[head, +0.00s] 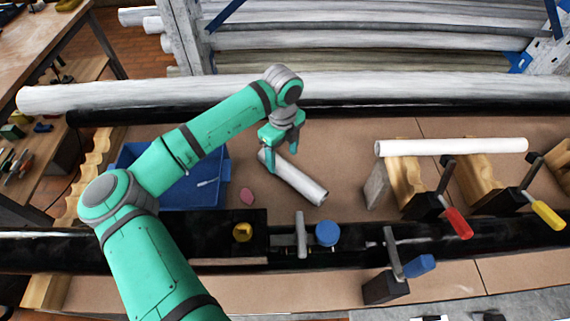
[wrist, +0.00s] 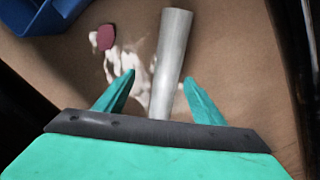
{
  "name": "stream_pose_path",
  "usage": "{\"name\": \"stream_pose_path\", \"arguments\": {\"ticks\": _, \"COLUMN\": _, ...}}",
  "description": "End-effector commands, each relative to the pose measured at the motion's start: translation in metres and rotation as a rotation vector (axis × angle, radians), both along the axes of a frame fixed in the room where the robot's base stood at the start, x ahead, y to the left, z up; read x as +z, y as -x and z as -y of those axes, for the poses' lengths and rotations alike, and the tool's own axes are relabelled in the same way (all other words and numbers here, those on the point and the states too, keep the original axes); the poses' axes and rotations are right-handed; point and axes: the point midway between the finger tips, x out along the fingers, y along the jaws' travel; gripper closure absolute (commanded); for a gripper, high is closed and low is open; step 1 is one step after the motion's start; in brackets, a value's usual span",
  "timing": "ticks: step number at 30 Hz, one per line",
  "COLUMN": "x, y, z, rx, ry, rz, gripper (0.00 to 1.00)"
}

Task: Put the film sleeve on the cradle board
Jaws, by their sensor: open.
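A pale grey tube, which looks like the film sleeve (head: 302,184), lies slantwise on the brown work surface. My gripper (head: 281,158) is open at its far left end, pointing down. In the wrist view the tube (wrist: 172,55) runs between the spread fingers of my gripper (wrist: 159,77), and its near end is hidden by the gripper body. I cannot tell whether the fingers touch it. A scalloped wooden board (head: 95,168), which looks like the cradle board, lies at the left, partly hidden by my arm.
A blue bin (head: 213,178) stands left of the tube, with a pink lump (head: 247,195) between them. A black pipe (head: 45,248) crosses in front. A white tube (head: 450,147) rests on wooden blocks at the right, near clamps with red (head: 457,223) and yellow (head: 548,215) handles.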

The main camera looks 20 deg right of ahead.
Motion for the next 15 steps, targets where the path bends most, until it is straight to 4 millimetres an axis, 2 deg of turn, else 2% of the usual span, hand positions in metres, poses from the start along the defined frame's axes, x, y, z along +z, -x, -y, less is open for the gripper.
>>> {"name": "stream_pose_path", "arguments": {"ticks": 6, "x": 0.023, "y": 0.001, "z": 0.004, "rx": -0.006, "ry": 0.000, "rz": 0.000, "gripper": 0.37}}
{"name": "stream_pose_path", "arguments": {"ticks": 15, "x": 0.027, "y": 0.002, "z": 0.006, "rx": -0.009, "ry": 0.000, "rz": 0.000, "gripper": 0.37}}
